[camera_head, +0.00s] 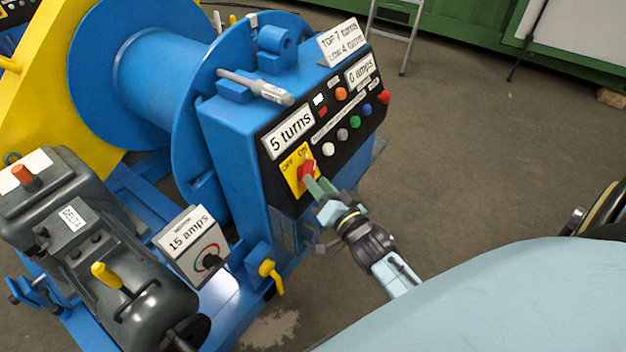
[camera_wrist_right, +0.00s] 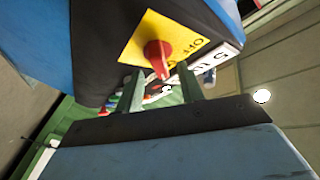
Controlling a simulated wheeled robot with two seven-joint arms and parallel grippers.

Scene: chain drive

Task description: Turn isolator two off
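A red rotary knob (camera_head: 307,168) sits on a yellow plate (camera_head: 291,171) marked OFF and ON, on the black front panel of a blue machine. No number two is readable beside it, and its exact setting is hard to tell. My right gripper (camera_head: 320,187) is at the plate's lower right, close to the knob. In the right wrist view the red knob (camera_wrist_right: 158,58) is ahead of my right gripper (camera_wrist_right: 160,76), whose fingers are apart. The knob's lower end appears between the fingertips, with gaps on both sides. My left gripper is not in view.
A "15 amps" box (camera_head: 188,240) with a round dial stands beside a dark motor (camera_head: 95,240). A yellow-handled valve (camera_head: 268,270) sits low on the frame.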

